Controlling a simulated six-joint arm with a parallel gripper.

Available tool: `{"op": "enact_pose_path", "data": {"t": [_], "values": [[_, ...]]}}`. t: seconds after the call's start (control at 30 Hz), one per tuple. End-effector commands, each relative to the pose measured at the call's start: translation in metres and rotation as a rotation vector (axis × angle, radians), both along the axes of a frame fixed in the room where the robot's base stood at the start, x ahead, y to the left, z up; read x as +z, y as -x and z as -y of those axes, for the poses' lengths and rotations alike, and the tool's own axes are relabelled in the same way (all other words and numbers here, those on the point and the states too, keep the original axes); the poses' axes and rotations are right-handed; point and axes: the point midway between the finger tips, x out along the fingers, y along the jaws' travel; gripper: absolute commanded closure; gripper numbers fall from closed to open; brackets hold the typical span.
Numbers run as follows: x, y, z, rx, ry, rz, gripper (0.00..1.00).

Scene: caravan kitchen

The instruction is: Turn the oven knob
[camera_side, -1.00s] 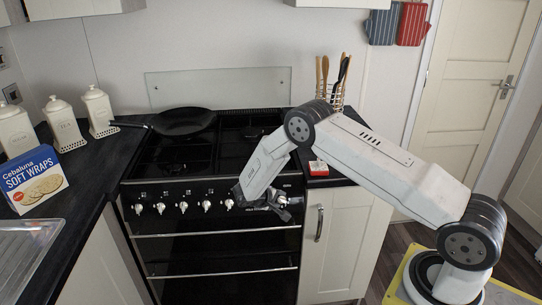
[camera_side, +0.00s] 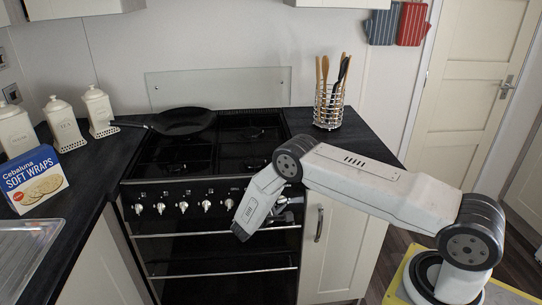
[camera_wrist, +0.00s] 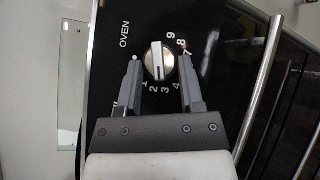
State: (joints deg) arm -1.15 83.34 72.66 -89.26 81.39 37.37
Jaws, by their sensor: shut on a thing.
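The oven knob (camera_wrist: 158,64) is round and silver with a light ridge across its face. It sits on a black panel marked OVEN, with numbers around it. My gripper (camera_wrist: 159,76) is shut on it in the wrist view, one dark finger on each side. The ridge runs roughly up and down that picture, between the fingers. In the side view my gripper (camera_side: 284,206) is at the right end of the knob row on the black cooker (camera_side: 215,262).
Several other silver knobs (camera_side: 206,206) line the panel to the left, close to my wrist. A long oven handle (camera_side: 180,235) runs below. A black frying pan (camera_side: 182,121) and a utensil holder (camera_side: 328,106) stand above, clear of the gripper.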

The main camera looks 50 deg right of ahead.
Motion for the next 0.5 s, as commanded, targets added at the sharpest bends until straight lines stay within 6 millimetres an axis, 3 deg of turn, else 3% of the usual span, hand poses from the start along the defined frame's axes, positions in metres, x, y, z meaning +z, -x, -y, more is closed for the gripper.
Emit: {"op": "enact_pose_path", "data": {"t": [0.47,0.5], "values": [[0.0004,-0.0009,0.0003,0.012,0.015,-0.012,1.00],[0.0004,-0.0008,0.0003,0.012,0.015,-0.012,0.48]]}}
